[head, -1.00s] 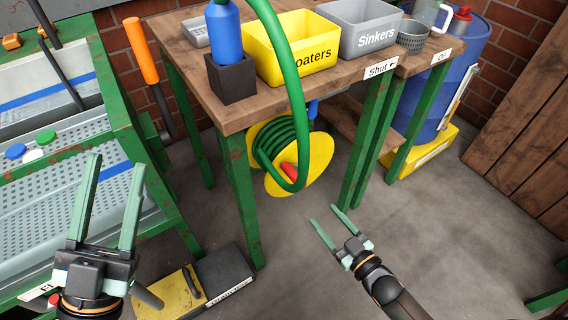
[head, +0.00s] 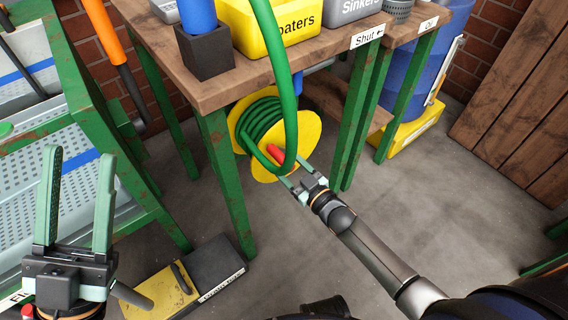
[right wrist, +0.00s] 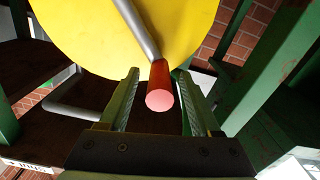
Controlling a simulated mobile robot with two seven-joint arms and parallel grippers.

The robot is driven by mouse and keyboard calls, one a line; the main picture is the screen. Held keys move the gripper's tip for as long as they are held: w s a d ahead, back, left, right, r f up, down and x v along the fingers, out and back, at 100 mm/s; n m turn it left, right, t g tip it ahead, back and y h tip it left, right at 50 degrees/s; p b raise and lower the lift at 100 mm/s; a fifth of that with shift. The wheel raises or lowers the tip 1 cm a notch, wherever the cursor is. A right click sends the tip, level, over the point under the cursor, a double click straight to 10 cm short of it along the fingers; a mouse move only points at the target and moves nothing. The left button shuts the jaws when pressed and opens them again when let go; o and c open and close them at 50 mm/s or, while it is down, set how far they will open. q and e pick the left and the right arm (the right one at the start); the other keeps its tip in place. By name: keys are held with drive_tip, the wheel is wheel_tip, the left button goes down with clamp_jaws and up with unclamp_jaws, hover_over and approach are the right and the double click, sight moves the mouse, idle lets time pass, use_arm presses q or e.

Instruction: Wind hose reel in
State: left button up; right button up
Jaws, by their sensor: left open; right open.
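The hose reel (head: 301,134) has yellow discs and green hose (head: 262,124) wound on it, under the wooden bench. A length of hose runs up over the bench top. The reel's red crank handle (head: 275,153) points toward me; in the right wrist view the red handle (right wrist: 160,88) sits at the end of a grey crank arm (right wrist: 137,28). My right gripper (head: 294,182) is open at the reel's lower front. In the right wrist view its fingers (right wrist: 156,95) stand on either side of the handle, apart from it. My left gripper (head: 76,195) is open and empty at the lower left.
The bench (head: 235,84) carries a yellow floaters bin (head: 262,35) and a grey sinkers bin (head: 350,8). Green bench legs (head: 226,178) flank the reel. A blue drum (head: 408,85) stands at right. A yellow and black box (head: 208,274) lies on the floor.

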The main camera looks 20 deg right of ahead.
drive_tip(key=shift+w+a, duration=0.1)
drive_tip(key=shift+w, duration=0.2)
clamp_jaws()
idle(0.4)
idle(0.9)
